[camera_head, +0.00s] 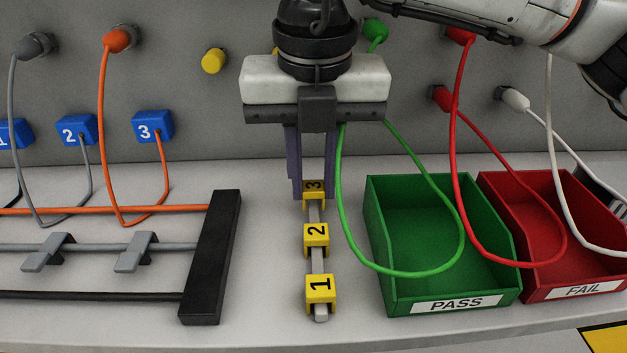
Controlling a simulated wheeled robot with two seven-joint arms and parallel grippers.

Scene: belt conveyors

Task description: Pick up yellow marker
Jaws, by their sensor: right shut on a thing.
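Yellow markers numbered 1 (320,289), 2 (316,235) and 3 (314,188) sit in a line on a narrow grey rail (318,262) on the workbench. My right gripper (313,190) points down at the far end of the rail. Its fingers are shut on marker 3, which sits between them, still in line with the rail. The fingers partly hide the marker's sides. I cannot tell whether the marker is touching the rail. My left gripper is not in view.
A green PASS bin (377,240) and a red FAIL bin (540,292) stand right of the rail. A black-ended rack (210,260) with rods stands left. Green, red and white cables hang across the bins. Blue numbered blocks (153,127) line the back panel.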

